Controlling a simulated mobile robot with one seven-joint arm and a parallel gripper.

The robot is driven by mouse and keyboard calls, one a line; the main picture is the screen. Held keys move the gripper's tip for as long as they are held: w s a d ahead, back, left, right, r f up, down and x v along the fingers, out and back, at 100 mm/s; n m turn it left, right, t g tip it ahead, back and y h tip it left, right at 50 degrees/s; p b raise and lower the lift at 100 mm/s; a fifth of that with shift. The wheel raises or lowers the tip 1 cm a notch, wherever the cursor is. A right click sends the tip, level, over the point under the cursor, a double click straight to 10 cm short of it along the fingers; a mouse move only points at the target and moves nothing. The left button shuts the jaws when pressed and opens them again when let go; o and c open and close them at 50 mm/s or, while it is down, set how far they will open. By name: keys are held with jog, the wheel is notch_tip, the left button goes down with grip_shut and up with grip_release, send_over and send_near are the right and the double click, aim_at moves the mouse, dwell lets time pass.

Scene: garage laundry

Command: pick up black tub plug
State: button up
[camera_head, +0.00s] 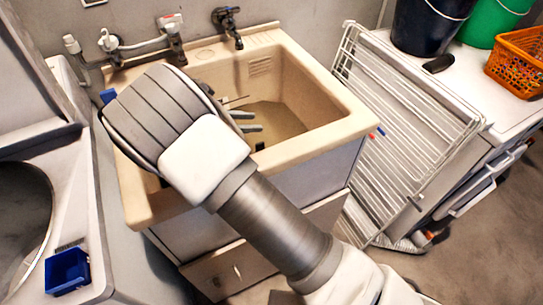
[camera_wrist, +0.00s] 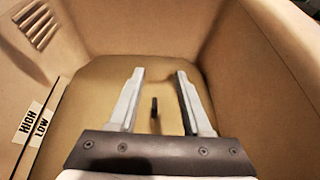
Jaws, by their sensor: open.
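A small black object, which looks like the tub plug (camera_wrist: 154,107), stands out against the tan basin floor in the wrist view. It shows between my gripper's two fingers, nearer the left one. A small dark piece in the basin in the head view (camera_head: 259,146) may be the same plug. My gripper (camera_wrist: 160,76) is open and empty, pointing down into the basin. In the head view my gripper (camera_head: 252,121) is inside the sink, partly hidden by my arm. The height gap between fingers and plug is hard to tell.
The beige sink (camera_head: 318,139) has raised walls around my gripper. A faucet (camera_head: 228,25) stands at its back edge. A white drying rack (camera_head: 400,130) leans at the right. A blue box (camera_head: 68,271) sits at the lower left. An orange basket (camera_head: 518,62) stands at the far right.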

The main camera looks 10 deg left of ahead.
jog(key=f, duration=0.2)
jog(key=b, duration=0.2)
send_near(264, 143)
jog(key=shift+n+t, duration=0.3)
jog(key=x, duration=0.2)
jog(key=f+x, duration=0.1)
jog(key=x, duration=0.2)
jog(key=shift+a, duration=0.15)
jog(key=b+x, duration=0.1)
jog(key=x, duration=0.6)
jog(key=shift+w+d+b, duration=0.1)
jog(key=shift+d+b, duration=0.1)
jog(key=shift+b, duration=0.1)
grip_shut()
